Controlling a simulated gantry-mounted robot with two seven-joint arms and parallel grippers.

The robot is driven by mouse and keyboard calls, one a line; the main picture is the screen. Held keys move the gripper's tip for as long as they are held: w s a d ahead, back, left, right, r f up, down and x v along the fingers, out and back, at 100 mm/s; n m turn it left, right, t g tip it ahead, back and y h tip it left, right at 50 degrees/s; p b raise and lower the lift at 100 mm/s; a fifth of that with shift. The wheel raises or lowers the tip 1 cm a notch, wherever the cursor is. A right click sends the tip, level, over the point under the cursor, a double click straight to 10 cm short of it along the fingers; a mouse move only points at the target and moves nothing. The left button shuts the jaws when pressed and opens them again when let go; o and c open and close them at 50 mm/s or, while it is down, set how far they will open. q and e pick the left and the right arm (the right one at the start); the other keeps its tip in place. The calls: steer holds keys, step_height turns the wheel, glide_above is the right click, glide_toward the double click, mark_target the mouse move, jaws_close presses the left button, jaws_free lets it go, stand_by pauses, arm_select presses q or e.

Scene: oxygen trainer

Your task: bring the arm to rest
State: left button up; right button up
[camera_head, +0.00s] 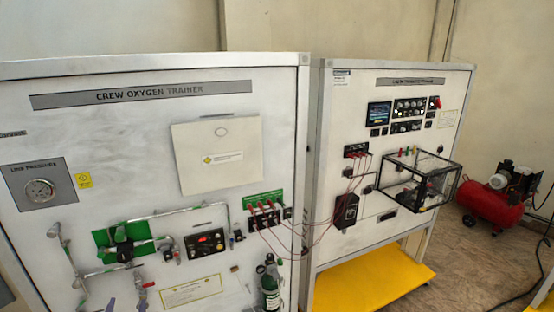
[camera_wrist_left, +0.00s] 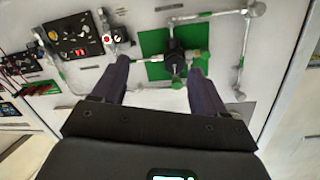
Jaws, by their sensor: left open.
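My left gripper (camera_wrist_left: 160,68) shows in the left wrist view, with its two dark fingers apart and nothing held between them. Beyond the fingertips is the crew oxygen trainer panel, with a black and green valve (camera_wrist_left: 175,58) on a green plate (camera_wrist_left: 152,42). The fingers overlap this area in the picture, and I cannot tell the gap to the panel. In the head view the same valve (camera_head: 123,246) sits low on the white trainer panel (camera_head: 110,130). I cannot clearly make out the left gripper in the head view. My right gripper is not in view.
Silver pipes (camera_head: 180,209) and a green oxygen bottle (camera_head: 270,285) stick out from the panel. Red leads (camera_head: 290,240) hang between the two trainers. A clear box (camera_head: 420,182) juts from the right trainer. A yellow platform (camera_head: 365,280) and red compressor (camera_head: 490,205) stand at right.

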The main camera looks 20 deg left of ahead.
arm_select(q)
steer(key=s+d+f+m+g+h+p, duration=0.1)
steer(key=s+d+f+m+h, duration=0.15)
steer(key=d, duration=0.55)
steer(key=s+d+f+m+g+h+p, duration=0.1)
steer(key=s+d+f+h, duration=0.15)
steer(key=d, duration=0.45)
steer(key=s+d+f+m+g+h+p, duration=0.1)
steer(key=s+d+h+p, duration=0.15)
steer(key=d, duration=0.55)
steer(key=s+d+m+g+h, duration=0.1)
steer(key=s+d+g+h, duration=0.2)
steer(key=s+d+g, duration=0.3)
steer(key=s+d, duration=0.5)
steer(key=s, duration=0.2)
steer(key=shift+d+r, duration=0.25)
steer(key=shift+d, duration=0.05)
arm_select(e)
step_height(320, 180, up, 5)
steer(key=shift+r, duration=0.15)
arm_select(q)
steer(key=shift+m+h, duration=0.25)
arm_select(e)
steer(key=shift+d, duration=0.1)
